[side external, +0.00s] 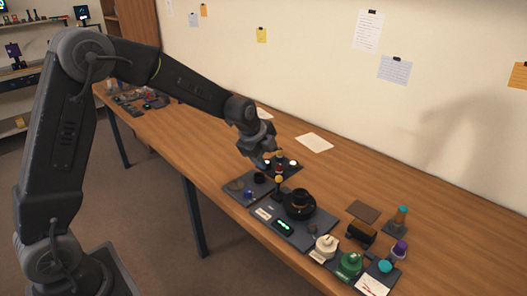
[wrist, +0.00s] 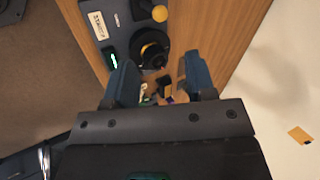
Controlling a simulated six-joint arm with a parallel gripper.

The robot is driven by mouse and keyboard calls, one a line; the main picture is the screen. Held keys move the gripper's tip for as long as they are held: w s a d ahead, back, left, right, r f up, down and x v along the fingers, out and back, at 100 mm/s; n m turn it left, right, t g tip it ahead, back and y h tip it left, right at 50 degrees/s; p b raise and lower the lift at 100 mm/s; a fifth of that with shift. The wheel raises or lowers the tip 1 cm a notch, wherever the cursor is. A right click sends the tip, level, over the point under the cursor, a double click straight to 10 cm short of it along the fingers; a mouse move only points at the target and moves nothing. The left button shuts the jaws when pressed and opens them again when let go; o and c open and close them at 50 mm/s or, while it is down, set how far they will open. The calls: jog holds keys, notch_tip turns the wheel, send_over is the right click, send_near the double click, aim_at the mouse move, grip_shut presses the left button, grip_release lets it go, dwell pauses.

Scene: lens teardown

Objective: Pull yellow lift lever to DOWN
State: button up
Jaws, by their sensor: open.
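The yellow lever knob (side external: 279,179) stands on a dark post behind the device's black round part. In the wrist view the yellow knob (wrist: 160,13) is at the top edge, beside a dark arm. My gripper (wrist: 155,62) is open, with its two blue fingers apart and nothing held between them. In the side view my gripper (side external: 268,156) is above and slightly left of the knob, and its fingertips are hard to make out. The black round part (side external: 299,205) sits on the dark base plate (side external: 317,236). No DOWN marking is readable.
A green-lit display (side external: 283,225) and a white label (side external: 263,213) are on the base plate.

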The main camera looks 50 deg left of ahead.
jog(key=shift+s+r, duration=0.35)
jog(key=shift+r, duration=0.3)
jog(key=g, duration=0.4)
send_near(279, 176)
jog(key=shift+g, duration=0.3)
jog(key=f, duration=0.6)
jog(key=w+f, duration=0.1)
jog(key=f, duration=0.2)
jog(key=shift+a+f, duration=0.2)
jog(key=shift+f, duration=0.2)
grip_shut()
